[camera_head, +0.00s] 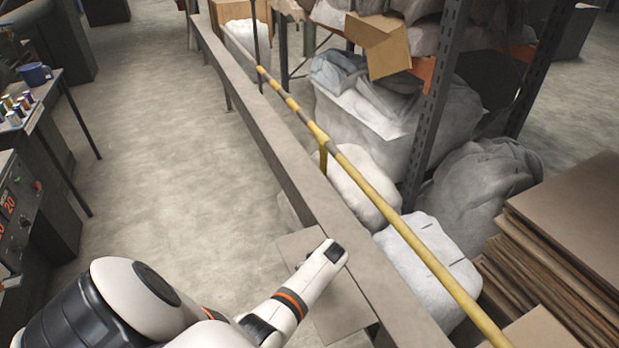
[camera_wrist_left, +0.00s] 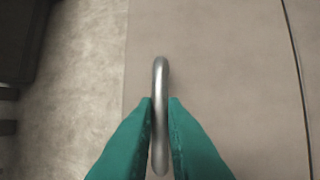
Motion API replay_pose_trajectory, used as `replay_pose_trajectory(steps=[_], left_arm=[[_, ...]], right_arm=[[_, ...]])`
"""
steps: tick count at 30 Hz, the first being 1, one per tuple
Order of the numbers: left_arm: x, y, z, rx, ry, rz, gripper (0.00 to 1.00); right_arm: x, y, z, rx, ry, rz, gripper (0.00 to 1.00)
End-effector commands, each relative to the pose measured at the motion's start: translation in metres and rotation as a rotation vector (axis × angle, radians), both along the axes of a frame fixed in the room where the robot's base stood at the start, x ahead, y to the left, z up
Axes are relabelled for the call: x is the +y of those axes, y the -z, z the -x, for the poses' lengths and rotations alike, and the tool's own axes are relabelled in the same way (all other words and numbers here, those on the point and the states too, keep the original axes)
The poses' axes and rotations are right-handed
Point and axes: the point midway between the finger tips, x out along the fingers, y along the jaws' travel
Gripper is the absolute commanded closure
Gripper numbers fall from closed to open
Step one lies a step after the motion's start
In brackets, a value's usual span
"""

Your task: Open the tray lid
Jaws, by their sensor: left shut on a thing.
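A flat grey-brown panel (camera_head: 342,314), seemingly the tray lid, lies beside the long bench in the head view. It fills most of the left wrist view (camera_wrist_left: 225,60), with a thin dark seam to the right. A shiny metal loop handle (camera_wrist_left: 160,72) stands out from it. My left gripper (camera_wrist_left: 160,112) has its green fingers shut on this handle, one finger on each side. In the head view my white left arm reaches over the panel; its fingers and the handle are hidden there. My right gripper is in neither view.
A long grey bench (camera_head: 262,135) runs along the right, with a yellow rail (camera_head: 365,180) beyond it. White sacks (camera_head: 425,250) and stacked cardboard (camera_head: 560,230) lie past the rail. A control box (camera_head: 15,215) stands at left. The floor (camera_head: 150,130) between is clear.

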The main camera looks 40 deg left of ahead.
Motion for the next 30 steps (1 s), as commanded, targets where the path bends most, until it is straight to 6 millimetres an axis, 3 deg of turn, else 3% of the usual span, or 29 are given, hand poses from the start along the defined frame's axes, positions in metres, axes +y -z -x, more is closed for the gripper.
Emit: replay_pose_trajectory(steps=[9, 10, 14, 24, 30], left_arm=[[0.0, -0.004, -0.006, -0.016, 0.003, -0.001, 1.0], [0.0, -0.004, -0.006, -0.016, 0.003, -0.001, 0.88], [0.0, -0.003, -0.005, -0.014, 0.003, 0.0, 0.68], [-0.002, -0.004, -0.003, -0.007, 0.002, 0.0, 0.68], [-0.013, -0.028, -0.002, -0.011, 0.003, 0.002, 0.68]], right_arm=[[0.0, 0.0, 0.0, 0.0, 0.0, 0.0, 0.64], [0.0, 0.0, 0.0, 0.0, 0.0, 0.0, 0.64], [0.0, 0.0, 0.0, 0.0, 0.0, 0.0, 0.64], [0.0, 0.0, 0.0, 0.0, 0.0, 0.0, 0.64], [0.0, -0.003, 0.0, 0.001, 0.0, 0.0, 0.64]])
